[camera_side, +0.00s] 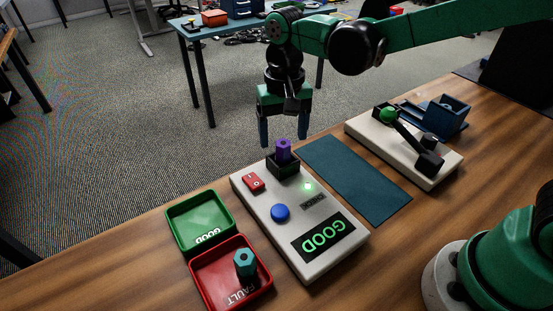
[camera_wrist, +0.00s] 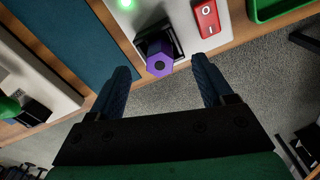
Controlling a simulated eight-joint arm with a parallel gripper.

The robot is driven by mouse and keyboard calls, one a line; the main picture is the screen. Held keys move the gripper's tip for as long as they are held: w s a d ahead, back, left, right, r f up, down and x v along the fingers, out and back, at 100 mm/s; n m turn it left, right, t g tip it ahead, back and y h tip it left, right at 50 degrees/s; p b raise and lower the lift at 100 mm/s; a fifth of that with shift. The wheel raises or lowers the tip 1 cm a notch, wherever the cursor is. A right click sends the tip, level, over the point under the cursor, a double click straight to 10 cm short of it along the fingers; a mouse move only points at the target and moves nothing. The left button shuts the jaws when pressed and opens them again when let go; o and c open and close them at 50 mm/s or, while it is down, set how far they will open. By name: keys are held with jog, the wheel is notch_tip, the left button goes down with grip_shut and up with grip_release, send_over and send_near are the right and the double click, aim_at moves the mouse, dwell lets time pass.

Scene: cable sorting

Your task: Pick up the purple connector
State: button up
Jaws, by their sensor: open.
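The purple connector (camera_side: 283,151) stands upright in a black socket (camera_side: 283,167) at the far end of the white tester box (camera_side: 320,262). In the wrist view the purple connector (camera_wrist: 159,63) shows its hexagonal top with a dark centre hole, between and just ahead of the fingertips. My gripper (camera_side: 284,140) is open and empty, with its two blue fingers pointing down near the connector. In the wrist view my gripper (camera_wrist: 162,65) has its fingers wide apart, one on each side of the connector. I see no contact between them.
The tester has a red switch (camera_side: 253,182), a blue button (camera_side: 280,212), a lit green lamp (camera_side: 308,186) and a screen (camera_side: 325,237) reading GOOD. A green tray (camera_side: 178,232) is empty; a red FAULT tray (camera_side: 209,291) holds a teal connector (camera_side: 245,263). A blue mat (camera_side: 352,177) and lever device (camera_side: 375,127) lie right.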

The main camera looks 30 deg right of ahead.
aim_at(284, 143)
jog(key=shift+f, duration=1.75)
grip_shut()
